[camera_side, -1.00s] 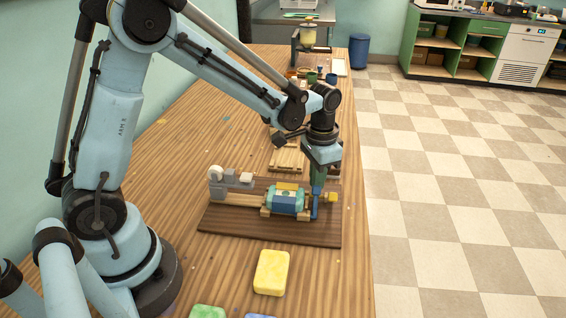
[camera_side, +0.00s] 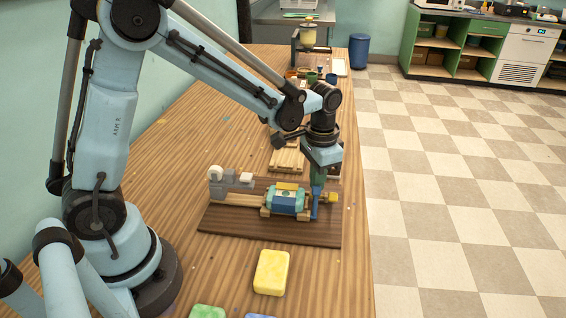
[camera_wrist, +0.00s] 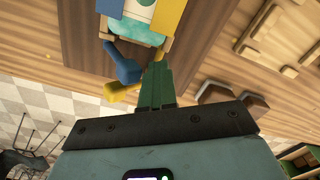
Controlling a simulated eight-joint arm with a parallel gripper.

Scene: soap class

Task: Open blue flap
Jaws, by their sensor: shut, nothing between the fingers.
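A teal drum (camera_side: 271,201) lies on its side on a dark wooden board (camera_side: 235,222). Its front carries a blue panel (camera_side: 284,205), and a yellow panel (camera_side: 287,186) lies on top. Both panels also show in the wrist view, the blue one (camera_wrist: 109,7) left of the yellow one (camera_wrist: 169,14). A blue lever (camera_wrist: 123,66) and a yellow handle (camera_wrist: 121,92) stand at the drum's right end. My gripper (camera_wrist: 157,68) is shut and empty, its green fingertips close beside the blue lever. I cannot tell whether they touch.
A yellow sponge-like block (camera_side: 271,272) lies in front of the board. The table's right edge is close to my gripper.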

